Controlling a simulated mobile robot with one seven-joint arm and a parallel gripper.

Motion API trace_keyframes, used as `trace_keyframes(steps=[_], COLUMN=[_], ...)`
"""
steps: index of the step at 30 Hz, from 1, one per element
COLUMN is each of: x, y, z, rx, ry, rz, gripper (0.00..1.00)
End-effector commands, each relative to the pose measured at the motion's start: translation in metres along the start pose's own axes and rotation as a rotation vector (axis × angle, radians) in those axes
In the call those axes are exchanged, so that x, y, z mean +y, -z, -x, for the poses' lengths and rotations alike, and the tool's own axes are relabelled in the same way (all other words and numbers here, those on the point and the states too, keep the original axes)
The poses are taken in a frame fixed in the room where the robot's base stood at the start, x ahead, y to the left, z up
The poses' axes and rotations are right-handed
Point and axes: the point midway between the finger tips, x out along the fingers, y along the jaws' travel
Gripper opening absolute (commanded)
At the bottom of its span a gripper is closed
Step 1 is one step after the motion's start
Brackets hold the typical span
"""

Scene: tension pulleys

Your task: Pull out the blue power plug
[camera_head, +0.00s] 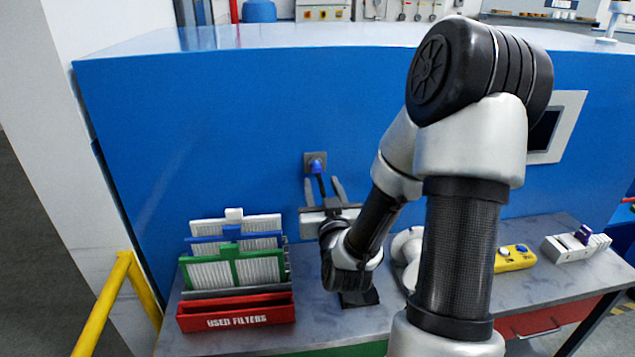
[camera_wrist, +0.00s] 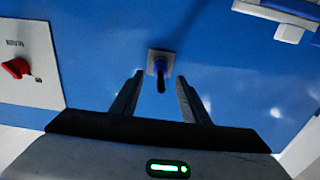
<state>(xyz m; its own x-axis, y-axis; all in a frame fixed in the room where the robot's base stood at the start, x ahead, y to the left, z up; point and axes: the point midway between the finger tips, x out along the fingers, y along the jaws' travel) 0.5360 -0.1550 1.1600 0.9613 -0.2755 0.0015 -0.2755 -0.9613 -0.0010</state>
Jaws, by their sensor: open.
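The blue power plug (camera_head: 316,167) sits in a grey socket plate (camera_head: 309,157) on the front of the blue machine. A dark cable end hangs from it. In the wrist view the plug (camera_wrist: 160,66) is near the middle, beyond the fingertips. My gripper (camera_head: 323,183) is open and in front of the socket, just below the plug in the head view. In the wrist view its two fingers (camera_wrist: 160,84) stand to the left and right of the plug's line, with nothing between them that I can see held. Whether the fingertips reach the plug's depth is unclear.
A red used-filters bin (camera_head: 236,312) and a rack of white, blue and green filters (camera_head: 235,268) stand on the table at left. A yellow button box (camera_head: 515,258) is at right. A red knob panel (camera_wrist: 24,68) shows in the wrist view.

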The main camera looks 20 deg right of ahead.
Motion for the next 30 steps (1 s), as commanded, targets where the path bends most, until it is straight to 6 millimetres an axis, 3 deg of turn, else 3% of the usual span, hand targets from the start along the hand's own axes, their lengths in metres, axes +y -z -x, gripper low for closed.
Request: trace_keyframes(steps=[4,5,18,30], x=[0.000,0.000,-0.001,-0.001], y=[-0.005,0.002,-0.001,0.000], z=[-0.004,-0.010,-0.061,-0.069], rx=[0.004,0.001,0.000,-0.001], ry=[-0.001,-0.002,-0.001,-0.001], rz=[0.003,-0.001,0.001,0.001], gripper=[0.41,0.41,0.41,0.41])
